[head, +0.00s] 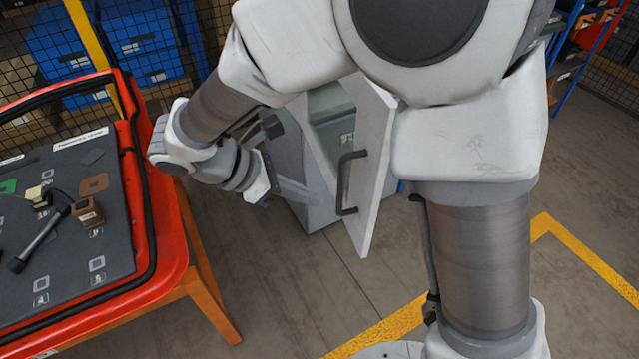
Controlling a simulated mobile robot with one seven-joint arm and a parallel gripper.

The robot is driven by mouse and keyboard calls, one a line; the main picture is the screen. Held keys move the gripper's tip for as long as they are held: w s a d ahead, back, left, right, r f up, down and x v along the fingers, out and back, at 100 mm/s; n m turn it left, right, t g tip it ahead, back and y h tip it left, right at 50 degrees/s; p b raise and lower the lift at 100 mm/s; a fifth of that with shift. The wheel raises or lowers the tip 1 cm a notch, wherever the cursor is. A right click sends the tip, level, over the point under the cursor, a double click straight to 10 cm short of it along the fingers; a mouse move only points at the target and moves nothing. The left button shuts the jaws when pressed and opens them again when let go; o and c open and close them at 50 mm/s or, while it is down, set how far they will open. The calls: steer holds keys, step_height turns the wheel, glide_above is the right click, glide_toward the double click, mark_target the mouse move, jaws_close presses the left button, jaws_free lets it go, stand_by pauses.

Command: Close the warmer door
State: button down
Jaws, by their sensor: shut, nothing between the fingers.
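The warmer (288,150) is a light grey cabinet standing on the floor in the middle of the view, partly hidden behind my arm. Its white door (374,165) stands open, swung out toward me, and a dark bar handle (350,183) is on the door's left-hand face. A grey-green interior shows in the gap left of the door. My gripper (312,200) is shut and empty. It points right, in front of the cabinet and left of the handle, apart from the handle in the picture. My arm covers the door's upper right side.
A red-framed table (176,275) with a dark board, a black tool and small parts stands at the left. Blue bins (150,40) and mesh fencing are behind. Yellow floor lines (585,258) run at the right. The floor below the door is clear.

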mark_target(369, 208)
steer(key=x, duration=0.3)
steer(key=d+r+x, duration=0.1)
steer(key=x, duration=0.2)
steer(key=b+x, duration=0.1)
steer(key=x, duration=0.3)
steer(key=shift+w+d+r, duration=0.25)
steer(key=shift+d, duration=0.15)
steer(key=shift+w+d, duration=0.2)
steer(key=shift+d, duration=0.2)
steer(key=shift+d, duration=0.1)
